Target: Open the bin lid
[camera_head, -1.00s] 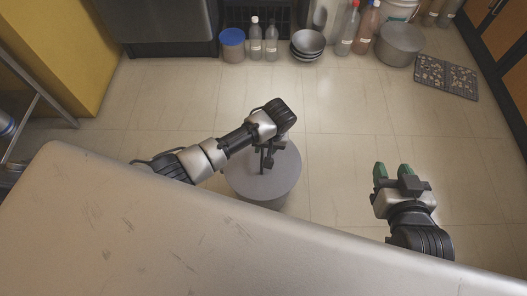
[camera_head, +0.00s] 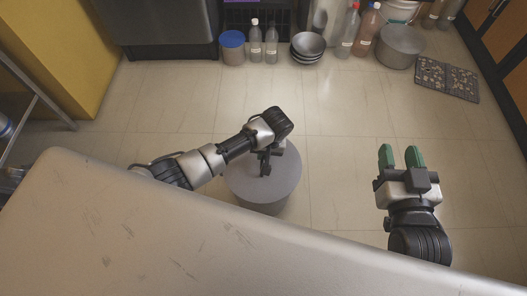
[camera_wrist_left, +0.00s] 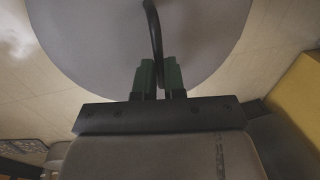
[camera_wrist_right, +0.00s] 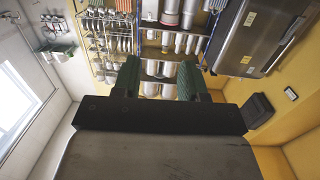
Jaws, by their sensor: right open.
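The bin (camera_head: 262,208) is a grey round canister on the floor in the middle of the head view. Its round grey lid (camera_head: 287,180) is on top; I cannot tell whether there is a gap under it. A thin dark handle (camera_wrist_left: 153,30) stands on the lid in the left wrist view. My left gripper (camera_wrist_left: 160,66) has its green fingers close together on either side of the handle, shut on it. It also shows above the lid in the head view (camera_head: 265,168). My right gripper (camera_head: 400,156) is open and empty, to the right of the bin.
A large pale surface (camera_head: 150,235) fills the foreground. A blue-lidded container (camera_head: 232,46), bottles (camera_head: 256,42), stacked bowls (camera_head: 308,46) and a pot (camera_head: 399,46) stand along the back. A dark speckled mat (camera_head: 447,78) lies back right. The floor around the bin is clear.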

